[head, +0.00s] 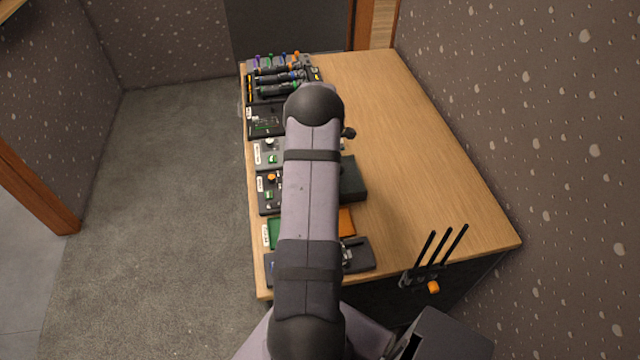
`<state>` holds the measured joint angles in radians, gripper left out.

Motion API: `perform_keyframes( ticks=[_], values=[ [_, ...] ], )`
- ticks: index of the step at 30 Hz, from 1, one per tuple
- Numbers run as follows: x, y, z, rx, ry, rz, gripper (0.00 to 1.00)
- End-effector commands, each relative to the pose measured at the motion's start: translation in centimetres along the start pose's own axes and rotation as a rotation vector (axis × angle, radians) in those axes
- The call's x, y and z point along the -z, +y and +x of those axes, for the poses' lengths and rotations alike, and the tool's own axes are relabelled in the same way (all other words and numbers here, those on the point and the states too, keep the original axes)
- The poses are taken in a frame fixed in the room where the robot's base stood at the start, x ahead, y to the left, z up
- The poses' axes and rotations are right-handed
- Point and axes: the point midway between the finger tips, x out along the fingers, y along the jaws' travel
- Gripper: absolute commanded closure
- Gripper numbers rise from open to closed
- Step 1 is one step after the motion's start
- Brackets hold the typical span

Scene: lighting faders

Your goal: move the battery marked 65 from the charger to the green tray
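The green tray (274,236) shows as a narrow green strip near the front left edge of the desk, and my arm covers the rest of it. I cannot make out the charger or the battery marked 65 with certainty, and no number is readable. A dark panel (262,122) with small green marks lies on the left side of the desk, partly behind my arm. My gripper is not visible; my arm runs up the middle of the picture and hides what is under it.
An orange surface (346,221) and a dark box (352,180) show right of my arm. Dark handheld items with coloured bands (278,78) lie at the far left end. A device with three black antennas (428,272) is at the near right edge. The desk's right half (410,150) is clear.

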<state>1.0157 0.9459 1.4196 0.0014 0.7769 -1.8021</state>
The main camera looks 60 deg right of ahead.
Motion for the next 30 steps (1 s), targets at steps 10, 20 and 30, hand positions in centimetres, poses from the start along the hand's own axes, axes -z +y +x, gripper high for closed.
perform_keyframes(
  ticks=[10, 20, 30],
  values=[
    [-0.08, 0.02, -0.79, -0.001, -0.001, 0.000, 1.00],
    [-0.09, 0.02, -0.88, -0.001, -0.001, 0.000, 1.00],
    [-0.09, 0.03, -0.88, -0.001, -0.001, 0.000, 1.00]
  ],
)
